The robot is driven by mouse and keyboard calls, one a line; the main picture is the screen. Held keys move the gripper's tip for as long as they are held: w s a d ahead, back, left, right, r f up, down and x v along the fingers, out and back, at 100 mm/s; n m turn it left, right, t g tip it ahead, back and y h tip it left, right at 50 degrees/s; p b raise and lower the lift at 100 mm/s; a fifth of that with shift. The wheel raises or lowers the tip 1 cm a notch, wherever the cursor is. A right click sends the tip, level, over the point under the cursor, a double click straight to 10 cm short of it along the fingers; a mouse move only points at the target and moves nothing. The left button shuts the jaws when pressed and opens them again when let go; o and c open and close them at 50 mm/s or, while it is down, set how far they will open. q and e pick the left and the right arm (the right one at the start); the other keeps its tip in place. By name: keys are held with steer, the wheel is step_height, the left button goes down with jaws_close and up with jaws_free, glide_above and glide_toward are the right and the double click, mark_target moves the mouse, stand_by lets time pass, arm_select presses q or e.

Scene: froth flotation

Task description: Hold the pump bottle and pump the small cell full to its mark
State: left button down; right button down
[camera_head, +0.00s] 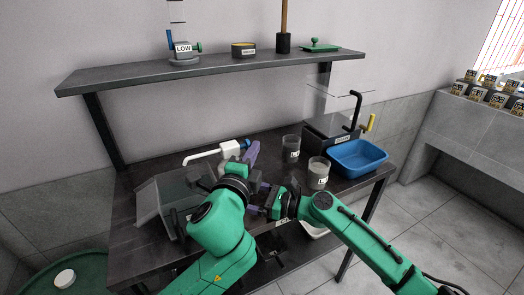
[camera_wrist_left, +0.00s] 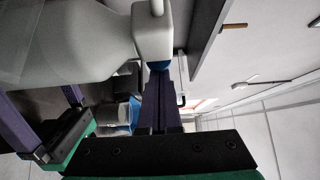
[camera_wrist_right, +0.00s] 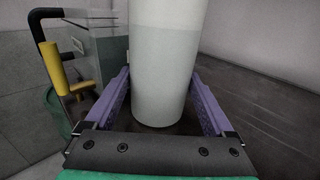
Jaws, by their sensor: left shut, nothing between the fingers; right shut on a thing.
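The pump bottle's white head (camera_head: 230,150) and long spout show in the head view, with the spout pointing left over a clear sloped-sided cell (camera_head: 160,200). Its fill level cannot be told. My right gripper (camera_head: 258,198) is shut on the bottle's pale, smooth body (camera_wrist_right: 165,65), between purple fingers in the right wrist view. My left gripper (camera_head: 252,153) is shut and empty beside the pump head. My arms hide the bottle's lower part.
Two labelled beakers (camera_head: 291,148) (camera_head: 318,172) stand right of my grippers. A blue tub (camera_head: 357,173) sits at the table's right end, before a dark machine (camera_head: 318,138) with a yellow handle (camera_head: 372,122). A shelf (camera_head: 220,72) hangs above the back.

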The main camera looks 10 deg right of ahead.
arm_select(q)
steer(key=shift+d, duration=0.1)
arm_select(e)
steer(key=shift+d, duration=0.1)
arm_select(q)
steer(key=shift+s+a, duration=0.15)
steer(key=shift+a, duration=0.45)
steer(key=shift+s+a, duration=0.15)
steer(key=shift+a, duration=0.4)
steer(key=shift+d, duration=0.1)
steer(key=s, duration=0.8)
steer(key=shift+s, duration=0.15)
steer(key=shift+d, duration=0.1)
stand_by(0.4)
